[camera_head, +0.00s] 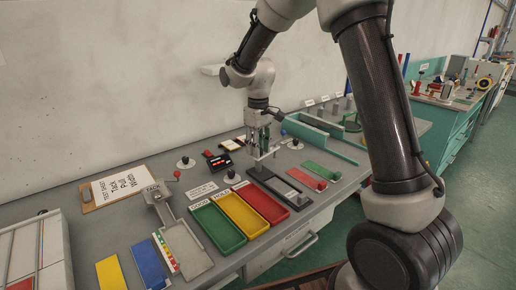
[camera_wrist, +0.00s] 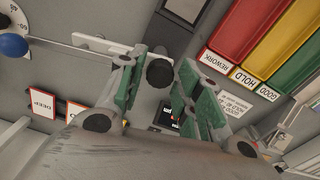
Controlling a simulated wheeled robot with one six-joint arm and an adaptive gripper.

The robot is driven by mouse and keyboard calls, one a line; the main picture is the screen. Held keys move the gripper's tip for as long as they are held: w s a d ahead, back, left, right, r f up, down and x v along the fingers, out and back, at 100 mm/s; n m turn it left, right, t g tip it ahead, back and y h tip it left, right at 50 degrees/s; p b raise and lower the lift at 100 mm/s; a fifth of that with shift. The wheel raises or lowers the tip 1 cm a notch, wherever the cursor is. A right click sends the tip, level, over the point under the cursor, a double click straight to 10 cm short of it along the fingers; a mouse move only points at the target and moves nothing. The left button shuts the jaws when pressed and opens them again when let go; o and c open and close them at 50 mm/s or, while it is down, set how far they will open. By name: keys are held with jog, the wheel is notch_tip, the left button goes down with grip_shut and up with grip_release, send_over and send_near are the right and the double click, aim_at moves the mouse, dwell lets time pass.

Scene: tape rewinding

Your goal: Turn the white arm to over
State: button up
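My gripper (camera_wrist: 160,64) is open in the wrist view, with its green-grey fingers spread on either side of a round black knob (camera_wrist: 160,74). I cannot tell whether either finger touches the knob. A pale white bar (camera_wrist: 100,44) lies to the left and runs toward the knob; their join is hidden by the left finger. Two orange-edged labels lie to the left: one reads DEEP (camera_wrist: 42,103), the other (camera_wrist: 74,110) is mostly covered by the finger. In the head view my gripper (camera_head: 262,150) points down above the bench, hiding much of what is below.
Green (camera_head: 218,228), yellow (camera_head: 240,213) and red (camera_head: 262,203) trays lie in front of the gripper. A blue ball (camera_wrist: 13,44) sits by a dial in the wrist view. A clipboard (camera_head: 128,186) lies on the left. A green-walled fixture (camera_head: 310,130) stands close on the right.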

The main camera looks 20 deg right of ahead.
jog(key=shift+f, duration=0.25)
grip_shut()
